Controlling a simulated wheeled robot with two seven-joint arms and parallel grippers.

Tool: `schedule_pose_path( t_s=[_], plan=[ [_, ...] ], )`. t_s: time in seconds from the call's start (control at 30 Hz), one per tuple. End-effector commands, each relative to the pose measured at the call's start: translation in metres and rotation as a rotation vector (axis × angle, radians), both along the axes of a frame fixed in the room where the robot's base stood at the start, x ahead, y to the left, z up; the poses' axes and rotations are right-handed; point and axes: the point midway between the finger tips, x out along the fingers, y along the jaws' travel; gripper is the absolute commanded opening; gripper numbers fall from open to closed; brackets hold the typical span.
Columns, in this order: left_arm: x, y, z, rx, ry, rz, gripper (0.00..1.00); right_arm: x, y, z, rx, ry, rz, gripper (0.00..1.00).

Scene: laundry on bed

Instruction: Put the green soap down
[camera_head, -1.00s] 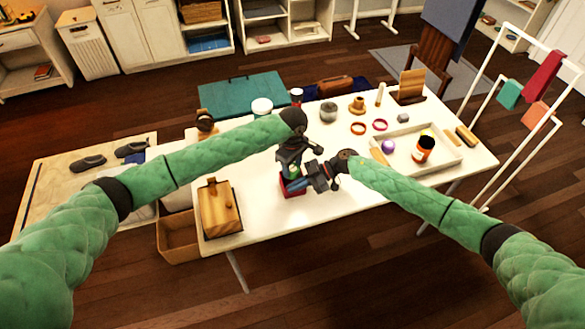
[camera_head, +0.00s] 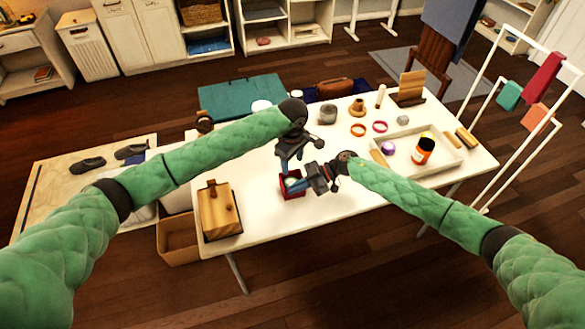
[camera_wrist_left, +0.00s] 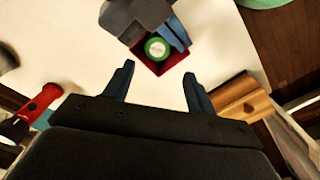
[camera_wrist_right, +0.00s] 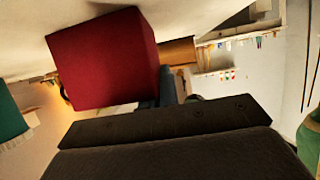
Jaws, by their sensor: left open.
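The green soap (camera_wrist_left: 157,48) is a round green piece with a pale label, lying inside a small open red box (camera_wrist_left: 150,67) in the left wrist view. In the head view the red box (camera_head: 292,193) is near the table's front edge. My left gripper (camera_head: 288,163) is open and empty, just above and behind the box; its spread fingers (camera_wrist_left: 158,76) point toward it. My right gripper (camera_head: 300,184) is at the box's right side, its blue fingers closed on the box wall. In the right wrist view the red box (camera_wrist_right: 105,60) hides part of the fingers.
A wooden box (camera_head: 219,208) stands left on the white table (camera_head: 330,210). A pale tray (camera_head: 450,158) with an orange-brown jar (camera_head: 424,151) and a purple item (camera_head: 388,147) is at the right. Rings and cups stand at the back. The table's front middle is clear.

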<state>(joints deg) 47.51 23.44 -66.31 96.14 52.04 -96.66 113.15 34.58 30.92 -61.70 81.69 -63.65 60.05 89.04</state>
Motion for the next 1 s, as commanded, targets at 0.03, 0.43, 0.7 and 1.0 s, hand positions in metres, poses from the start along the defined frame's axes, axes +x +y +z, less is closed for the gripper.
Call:
schedule_pose_path(
  t_s=[0.03, 0.43, 0.7, 1.0],
  plan=[
    [0.000, -0.001, 0.011, -0.001, -0.002, -0.001, 0.56, 0.000, 0.000, 0.000, 0.000, 0.000, 0.000, 0.00],
    [0.000, -0.001, 0.066, -0.001, 0.000, 0.000, 0.56, 0.000, 0.000, 0.000, 0.000, 0.000, 0.000, 0.00],
    [0.000, 0.000, 0.072, 0.001, 0.001, 0.000, 0.56, 0.000, 0.000, 0.000, 0.000, 0.000, 0.000, 0.00],
    [0.000, 0.000, 0.072, 0.000, 0.000, 0.000, 0.56, 0.000, 0.000, 0.000, 0.000, 0.000, 0.000, 0.18]
  ],
)
